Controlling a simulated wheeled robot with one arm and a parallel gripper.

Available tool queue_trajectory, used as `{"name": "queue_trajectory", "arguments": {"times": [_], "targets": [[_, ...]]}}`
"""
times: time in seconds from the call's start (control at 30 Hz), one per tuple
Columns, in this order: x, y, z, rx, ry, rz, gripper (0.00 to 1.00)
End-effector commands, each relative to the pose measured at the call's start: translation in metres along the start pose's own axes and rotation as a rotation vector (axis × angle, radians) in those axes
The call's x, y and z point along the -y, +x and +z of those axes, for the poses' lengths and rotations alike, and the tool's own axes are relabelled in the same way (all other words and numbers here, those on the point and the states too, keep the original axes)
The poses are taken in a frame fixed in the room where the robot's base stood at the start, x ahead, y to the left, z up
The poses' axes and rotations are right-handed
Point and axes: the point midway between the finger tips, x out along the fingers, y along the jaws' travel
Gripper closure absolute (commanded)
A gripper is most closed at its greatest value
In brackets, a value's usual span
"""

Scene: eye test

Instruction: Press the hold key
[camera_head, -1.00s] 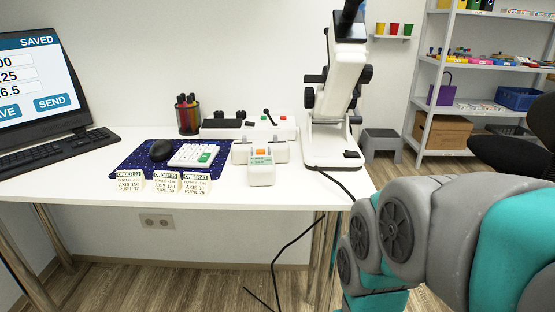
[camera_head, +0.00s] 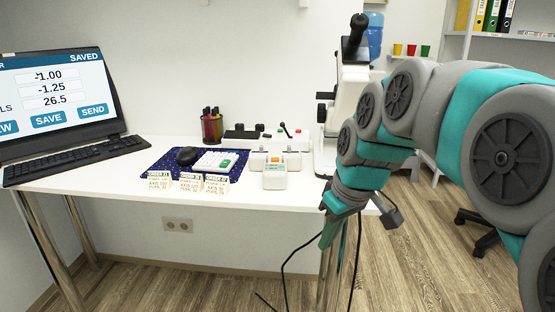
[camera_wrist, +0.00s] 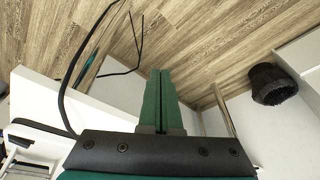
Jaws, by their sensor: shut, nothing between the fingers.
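No key with a readable "hold" label shows. A small white device (camera_head: 275,176) with an orange key (camera_head: 276,160) stands near the table's front edge. Behind it is a white unit (camera_head: 292,145) with red and green buttons and a black lever. A white keypad (camera_head: 214,161) with a green key lies on a dark blue mat (camera_head: 160,168). My gripper (camera_head: 325,241) hangs in front of the table's right end, below the tabletop, apart from these things. In the wrist view its green fingers (camera_wrist: 161,74) are together and empty, with floor beyond.
The white table (camera_head: 110,183) carries a monitor (camera_head: 50,95) reading "SAVED", a keyboard (camera_head: 75,158), a mouse, a pen holder (camera_head: 212,127) and order cards (camera_head: 188,183). A tall white instrument (camera_head: 345,95) stands right, partly behind my arm. Black cables hang by the table's right end.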

Motion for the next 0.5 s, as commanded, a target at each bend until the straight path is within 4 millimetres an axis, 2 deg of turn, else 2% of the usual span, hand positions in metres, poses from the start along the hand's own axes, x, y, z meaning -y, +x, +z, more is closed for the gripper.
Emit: {"name": "queue_trajectory", "arguments": {"times": [0.03, 0.1, 0.5], "targets": [[-0.005, -0.005, -0.021, -0.029, -0.044, 0.001, 1.00], [-0.011, -0.013, -0.049, -0.070, -0.109, 0.006, 1.00], [-0.041, -0.059, -0.193, -0.301, -0.472, 0.075, 1.00]]}}
